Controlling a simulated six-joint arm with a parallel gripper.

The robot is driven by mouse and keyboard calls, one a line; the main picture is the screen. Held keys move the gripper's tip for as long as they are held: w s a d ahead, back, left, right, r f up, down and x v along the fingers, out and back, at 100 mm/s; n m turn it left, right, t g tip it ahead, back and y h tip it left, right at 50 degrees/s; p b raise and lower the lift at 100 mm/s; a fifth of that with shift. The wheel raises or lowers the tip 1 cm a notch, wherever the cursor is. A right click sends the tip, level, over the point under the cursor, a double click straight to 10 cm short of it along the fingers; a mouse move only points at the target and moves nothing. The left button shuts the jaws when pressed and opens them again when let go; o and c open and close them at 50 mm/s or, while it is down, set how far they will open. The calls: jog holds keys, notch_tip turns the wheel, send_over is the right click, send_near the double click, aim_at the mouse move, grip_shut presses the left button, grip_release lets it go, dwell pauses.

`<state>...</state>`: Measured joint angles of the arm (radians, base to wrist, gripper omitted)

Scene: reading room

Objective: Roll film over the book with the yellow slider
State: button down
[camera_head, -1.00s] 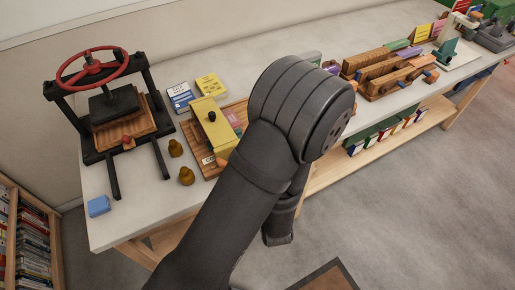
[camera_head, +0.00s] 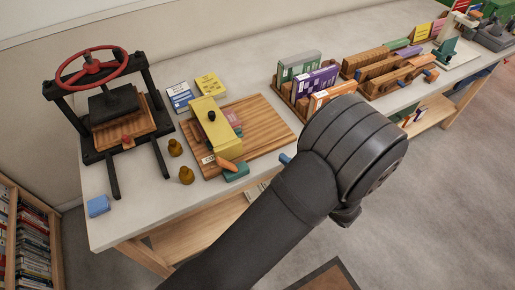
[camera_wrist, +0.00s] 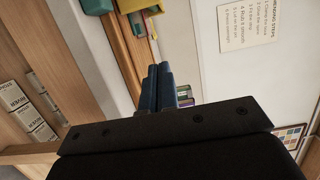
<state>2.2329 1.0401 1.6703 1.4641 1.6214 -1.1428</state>
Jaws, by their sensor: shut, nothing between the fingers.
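The yellow slider (camera_head: 208,128) with a dark knob sits across the left part of a wooden board (camera_head: 262,128) on the bench. A pink piece (camera_head: 233,118) shows at its right side; I cannot tell whether it is the book or the film. An orange piece (camera_head: 229,167) and a teal block (camera_head: 236,173) are at the slider's near end. My gripper (camera_wrist: 160,88) has blue fingers, shut and empty. In the head view only a blue tip (camera_head: 285,158) shows past my arm, near the board's right front edge. The slider's yellow edge (camera_wrist: 136,4) shows in the wrist view.
A press with a red wheel (camera_head: 92,65) stands at the left. Two brass-coloured weights (camera_head: 186,175) are left of the board. Book racks (camera_head: 318,85) stand behind and right.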

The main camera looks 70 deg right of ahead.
aim_at(233, 149)
jog(key=x, duration=1)
jog(key=shift+w, duration=0.15)
jog(key=shift+w+a, duration=0.75)
jog(key=shift+a, duration=0.2)
jog(key=shift+w+a, duration=0.5)
jog(key=shift+w+a, duration=1.7)
